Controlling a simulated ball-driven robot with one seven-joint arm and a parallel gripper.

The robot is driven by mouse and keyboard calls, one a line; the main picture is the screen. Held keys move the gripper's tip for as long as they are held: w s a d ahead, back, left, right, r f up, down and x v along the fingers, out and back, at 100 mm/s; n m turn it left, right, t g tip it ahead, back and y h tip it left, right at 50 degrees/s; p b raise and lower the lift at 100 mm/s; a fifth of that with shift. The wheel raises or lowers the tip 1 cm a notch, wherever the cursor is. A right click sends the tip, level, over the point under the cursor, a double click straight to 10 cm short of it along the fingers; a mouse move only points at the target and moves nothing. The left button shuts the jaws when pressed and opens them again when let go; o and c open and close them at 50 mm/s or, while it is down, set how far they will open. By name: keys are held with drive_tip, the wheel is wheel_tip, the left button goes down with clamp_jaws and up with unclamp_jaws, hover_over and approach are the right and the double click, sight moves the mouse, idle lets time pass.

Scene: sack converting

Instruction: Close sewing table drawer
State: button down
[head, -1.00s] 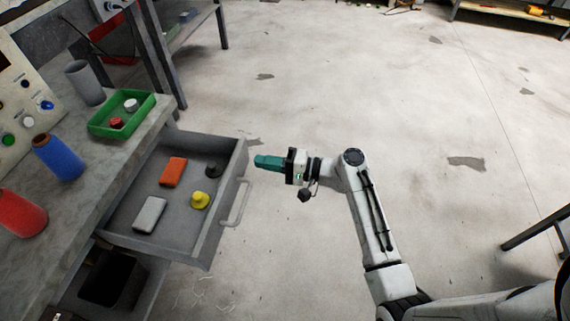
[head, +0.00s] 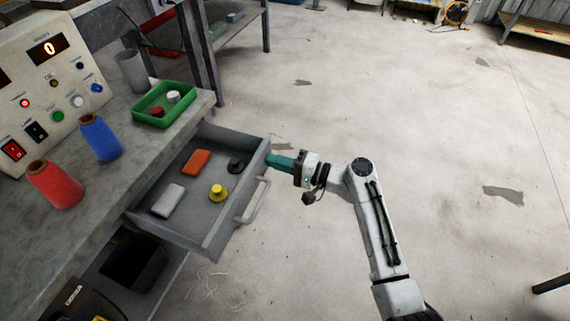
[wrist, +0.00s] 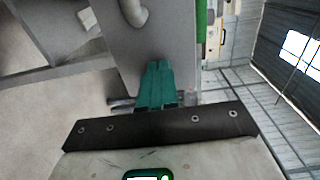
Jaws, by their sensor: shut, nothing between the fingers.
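The sewing table drawer (head: 193,228) is pulled out from the grey table (head: 62,232). It holds an orange block, a light grey block, a yellow piece and a dark round piece. Its bar handle (head: 256,203) is on the front panel. My gripper (head: 272,161) is shut and empty, with teal fingers at the far end of the drawer front, beyond the handle. In the wrist view the fingers (wrist: 157,82) point at the grey drawer front (wrist: 165,35), with part of the handle (wrist: 134,12) above. I cannot tell whether they touch it.
A green tray (head: 187,114), a blue spool (head: 101,139), a red spool (head: 57,186) and a grey cup (head: 132,72) stand on the table. A control panel (head: 38,90) is at the left. A dark bin (head: 135,258) is below.

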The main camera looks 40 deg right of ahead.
sight(213, 152)
drive_tip(key=b+x, duration=0.6)
drive_tip(key=x, duration=1.4)
drive_tip(key=shift+f+b, duration=0.1)
drive_tip(key=shift+b, duration=0.25)
drive_tip(key=shift+w+a, duration=0.15)
drive_tip(key=shift+w, duration=0.1)
drive_tip(key=shift+w+r, duration=0.15)
drive_tip(key=shift+r, duration=0.15)
drive_tip(key=shift+a, duration=0.15)
